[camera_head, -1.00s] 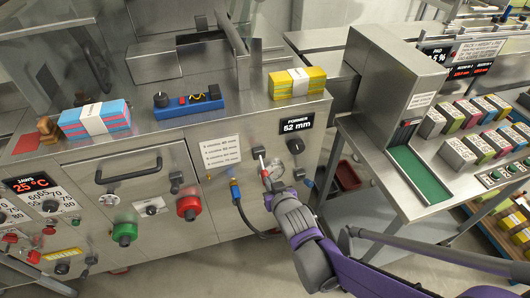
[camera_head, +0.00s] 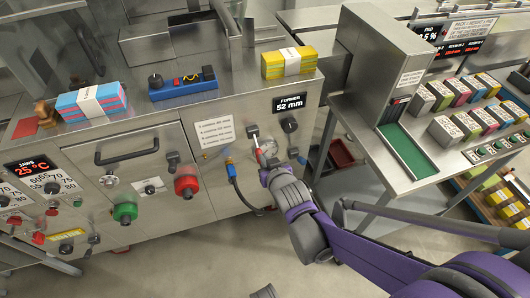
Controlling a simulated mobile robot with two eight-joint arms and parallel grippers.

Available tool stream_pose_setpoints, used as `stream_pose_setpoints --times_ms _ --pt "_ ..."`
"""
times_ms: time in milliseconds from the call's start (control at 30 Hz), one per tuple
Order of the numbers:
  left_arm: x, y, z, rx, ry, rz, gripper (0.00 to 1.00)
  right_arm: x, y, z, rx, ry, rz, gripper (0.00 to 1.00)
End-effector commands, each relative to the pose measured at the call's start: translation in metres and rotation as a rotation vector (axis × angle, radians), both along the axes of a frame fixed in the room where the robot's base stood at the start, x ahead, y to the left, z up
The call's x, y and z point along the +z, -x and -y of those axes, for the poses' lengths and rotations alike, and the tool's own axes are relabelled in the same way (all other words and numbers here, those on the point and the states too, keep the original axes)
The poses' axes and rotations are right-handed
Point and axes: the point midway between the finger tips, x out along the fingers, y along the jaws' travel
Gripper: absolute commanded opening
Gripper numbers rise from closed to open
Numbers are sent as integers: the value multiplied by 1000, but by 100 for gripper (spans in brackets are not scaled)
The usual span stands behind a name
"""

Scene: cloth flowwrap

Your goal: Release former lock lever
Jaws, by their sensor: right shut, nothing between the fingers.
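The former display (camera_head: 289,103) reads 52 mm on the front of the steel machine. I cannot tell for certain which of these is the lock lever. My right gripper (camera_head: 264,163) is shut and empty, just below the small lever and close to the panel. Its fingertips are small and partly hidden by its own body, so contact with the lever cannot be told.
A round gauge (camera_head: 270,148) sits beside the lever. A blue hose fitting (camera_head: 230,164) with a dark cable is to the left. A red knob (camera_head: 187,187) and a green knob (camera_head: 125,212) stick out farther left. A side table (camera_head: 385,185) stands to the right.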

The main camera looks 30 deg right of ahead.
Motion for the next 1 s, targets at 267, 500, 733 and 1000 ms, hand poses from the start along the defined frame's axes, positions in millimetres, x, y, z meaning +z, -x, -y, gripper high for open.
stream_pose_setpoints --times_ms 267,500,733,1000 --pt "25 0 0 0 0 8 50 26 52 -12 2 3 6 0" --pt "37 -1 0 0 0 12 50 35 84 -20 2 3 6 0" --pt "39 -1 0 0 0 13 50 36 93 -22 2 3 6 0" --pt "39 -1 0 0 0 13 50 36 93 -22 2 3 6 0"
